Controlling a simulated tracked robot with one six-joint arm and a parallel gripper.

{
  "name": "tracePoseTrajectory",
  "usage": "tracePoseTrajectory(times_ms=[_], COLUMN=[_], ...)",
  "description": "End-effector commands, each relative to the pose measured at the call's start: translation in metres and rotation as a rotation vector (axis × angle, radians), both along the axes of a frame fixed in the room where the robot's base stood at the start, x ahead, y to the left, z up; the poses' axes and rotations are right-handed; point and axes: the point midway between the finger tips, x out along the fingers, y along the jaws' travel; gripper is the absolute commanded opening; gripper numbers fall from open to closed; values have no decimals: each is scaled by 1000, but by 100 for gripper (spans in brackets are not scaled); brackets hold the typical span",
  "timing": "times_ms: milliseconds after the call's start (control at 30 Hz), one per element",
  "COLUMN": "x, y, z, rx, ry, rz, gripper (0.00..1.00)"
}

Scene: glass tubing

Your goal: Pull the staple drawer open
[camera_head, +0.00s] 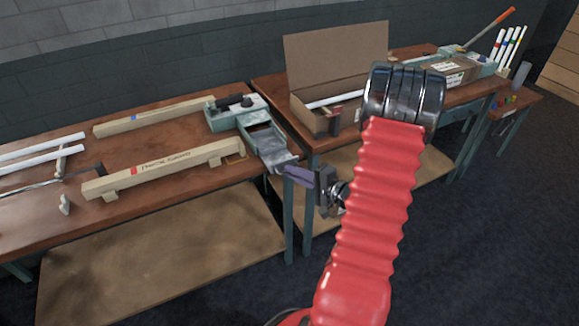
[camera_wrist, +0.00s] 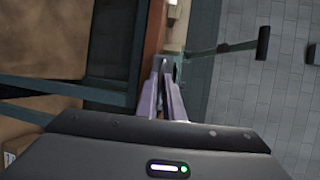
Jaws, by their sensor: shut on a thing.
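The stapling machine (camera_head: 222,119) is a grey-green box with a black lever on top, at the right end of the left bench. Its staple drawer (camera_head: 263,137) is a grey metal tray that sticks out from the body toward the bench's front right corner, with its inside showing. My gripper (camera_head: 290,171) is at the drawer's front end, its purple fingers shut on it. In the wrist view my fingers (camera_wrist: 164,80) close together at the picture's middle. The gripped part is mostly hidden between them there.
Two long wooden beams (camera_head: 160,168) and white tubes (camera_head: 40,153) lie on the left bench (camera_head: 60,212). An open cardboard box (camera_head: 309,118) stands on the right bench. Bench legs (camera_head: 288,225) are below my gripper. The floor at right is clear.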

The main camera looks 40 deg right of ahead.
Motion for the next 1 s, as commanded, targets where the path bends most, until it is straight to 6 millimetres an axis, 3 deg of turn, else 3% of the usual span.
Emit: tracePoseTrajectory(times_ms=[233,267,367,667,1000], x=[-1,-1,-1,-2,-33], y=[0,0,0,0,-5], z=[-4,-4,-4,-1,5], rx=[3,3,3,0,1], ry=[11,11,9,4,3], rz=[-5,-5,-4,-2,-5], gripper=[0,8,15,15,15])
